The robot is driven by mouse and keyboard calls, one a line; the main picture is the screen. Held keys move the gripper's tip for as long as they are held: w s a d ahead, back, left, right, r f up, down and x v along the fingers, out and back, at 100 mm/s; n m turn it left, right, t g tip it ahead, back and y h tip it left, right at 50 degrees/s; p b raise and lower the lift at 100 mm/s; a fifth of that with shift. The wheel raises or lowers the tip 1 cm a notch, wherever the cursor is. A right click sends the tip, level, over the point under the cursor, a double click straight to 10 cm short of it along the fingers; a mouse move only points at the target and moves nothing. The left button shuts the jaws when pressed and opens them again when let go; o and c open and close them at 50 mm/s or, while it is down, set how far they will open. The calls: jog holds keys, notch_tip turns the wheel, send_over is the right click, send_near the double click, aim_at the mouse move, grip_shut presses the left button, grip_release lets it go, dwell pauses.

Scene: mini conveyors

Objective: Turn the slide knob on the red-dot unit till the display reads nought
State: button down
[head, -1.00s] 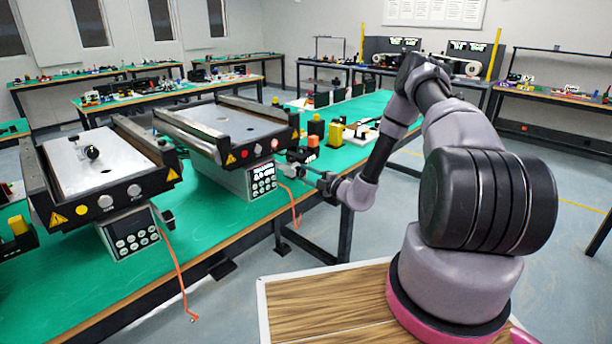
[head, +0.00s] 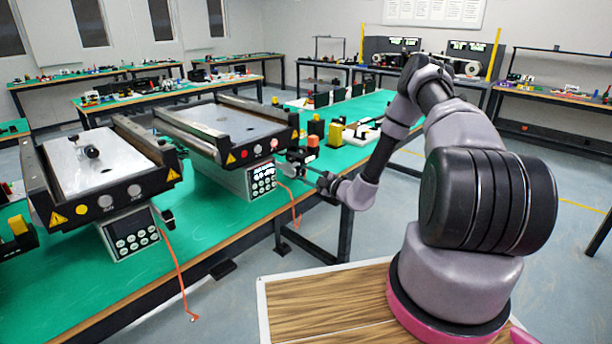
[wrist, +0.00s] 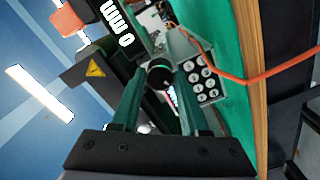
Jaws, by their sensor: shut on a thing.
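The red-dot unit (head: 246,134) is the right-hand of two conveyors on the green bench, with a red round dot (head: 246,154) on its dark front. Its grey control box below carries a keypad (head: 264,186), which also shows in the wrist view (wrist: 201,76). The display (head: 264,170) above the keypad is too small to read; in the wrist view it is mostly hidden behind a finger. My gripper (head: 289,169) is at the unit's right end. In the wrist view, my gripper (wrist: 159,84) is shut on the dark round slide knob (wrist: 159,76), with a green finger on each side.
The yellow-dot unit (head: 97,205) stands to the left on the same bench. An orange cable (head: 293,207) hangs from the red-dot unit and crosses the wrist view's right side (wrist: 255,79). Black, orange and yellow blocks (head: 335,133) stand just behind my gripper.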

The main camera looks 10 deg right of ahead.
jog(key=shift+c, duration=2)
grip_release()
jog(key=shift+s+d+f, duration=0.1)
jog(key=shift+s+f, duration=0.05)
jog(key=v, duration=1)
jog(key=shift+s+d, duration=0.2)
jog(key=shift+s, duration=0.05)
